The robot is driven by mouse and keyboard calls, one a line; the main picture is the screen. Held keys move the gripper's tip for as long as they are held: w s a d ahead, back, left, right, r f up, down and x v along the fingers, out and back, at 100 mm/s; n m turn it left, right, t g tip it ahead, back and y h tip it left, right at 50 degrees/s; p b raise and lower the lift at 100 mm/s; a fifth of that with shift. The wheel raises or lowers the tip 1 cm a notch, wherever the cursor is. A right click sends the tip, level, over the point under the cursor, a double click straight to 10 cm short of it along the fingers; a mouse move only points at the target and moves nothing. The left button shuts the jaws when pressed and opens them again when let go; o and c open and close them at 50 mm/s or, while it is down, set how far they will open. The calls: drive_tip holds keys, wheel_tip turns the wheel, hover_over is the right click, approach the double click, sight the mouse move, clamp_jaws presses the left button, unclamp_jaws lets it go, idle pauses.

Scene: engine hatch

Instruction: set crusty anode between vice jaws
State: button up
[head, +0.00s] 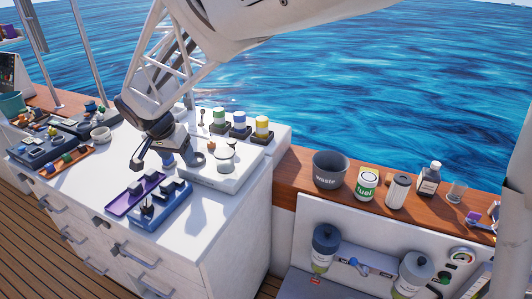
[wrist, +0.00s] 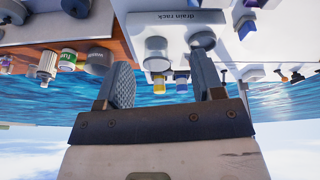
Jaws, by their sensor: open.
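My gripper (head: 152,158) hangs over the white counter, above and behind the blue tray and left of the white drain rack (head: 232,183). In the wrist view its two ridged grey fingers (wrist: 163,72) stand wide apart with nothing held between them. Beyond them are the drain rack (wrist: 190,18) and a grey round piece (wrist: 156,46) on it. A purple tray (head: 122,206) and a blue tray (head: 172,221) with small dark blocks lie in front of my gripper. I cannot tell which piece is the crusty anode or where the vice jaws are.
Green, blue and yellow banded jars (head: 240,121) stand behind the rack. A waste bin (head: 329,168), a fuel can (head: 367,184) and bottles line the wooden ledge at right. Bare counter (head: 100,185) lies between.

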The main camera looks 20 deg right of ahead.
drive_tip(key=s+d+r+n+y, duration=0.1)
drive_tip(key=s+d+r+n, duration=0.25)
drive_tip(key=s+d, duration=0.95)
drive_tip(key=s+d+n, duration=0.1)
drive_tip(key=s+d, duration=0.1)
drive_tip(key=s, duration=0.6)
drive_tip(key=s+d+f+n+y, duration=0.1)
drive_tip(key=s+d+n, duration=0.1)
drive_tip(key=s, duration=0.7)
drive_tip(key=shift+s+d+y, duration=0.25)
drive_tip(key=shift+d+y, duration=0.05)
drive_tip(key=shift+d, duration=0.15)
drive_tip(key=shift+o, duration=0.5)
drive_tip(key=shift+n, duration=0.25)
drive_tip(key=shift+w, duration=0.1)
